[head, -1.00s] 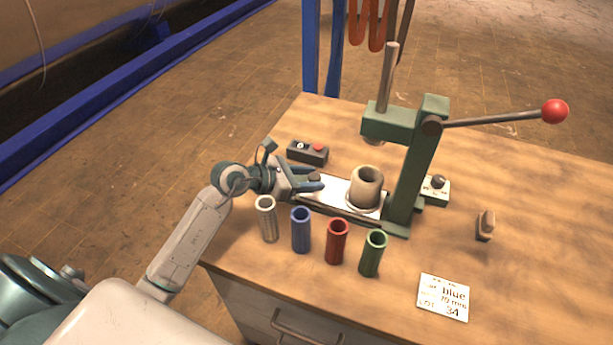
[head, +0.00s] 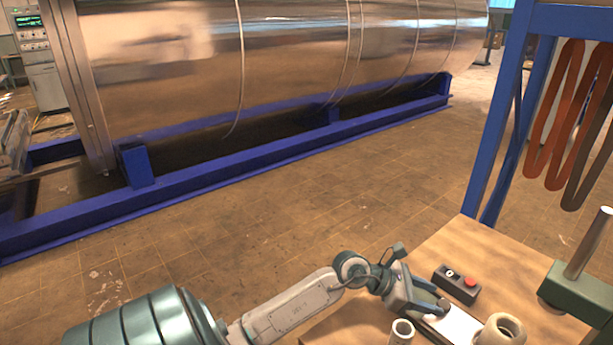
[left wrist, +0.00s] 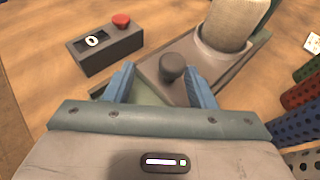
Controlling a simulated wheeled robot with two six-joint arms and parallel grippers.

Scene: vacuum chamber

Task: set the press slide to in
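My left gripper (head: 428,304) is at the knob end. In the left wrist view my left gripper (left wrist: 160,84) is open, with the knob (left wrist: 173,68) between its blue fingers. The knob is close to the right finger, and a gap shows to the left finger. The green press (head: 580,290) is cut off at the right edge. My right gripper is not in view.
A control box (head: 457,283) with a red button sits just behind the slide. A pale tube (head: 402,332) stands in front of it. Blue (left wrist: 307,70), red (left wrist: 300,92) and green (left wrist: 297,126) tubes show at the right of the left wrist view. A blue frame (head: 490,140) rises behind the table.

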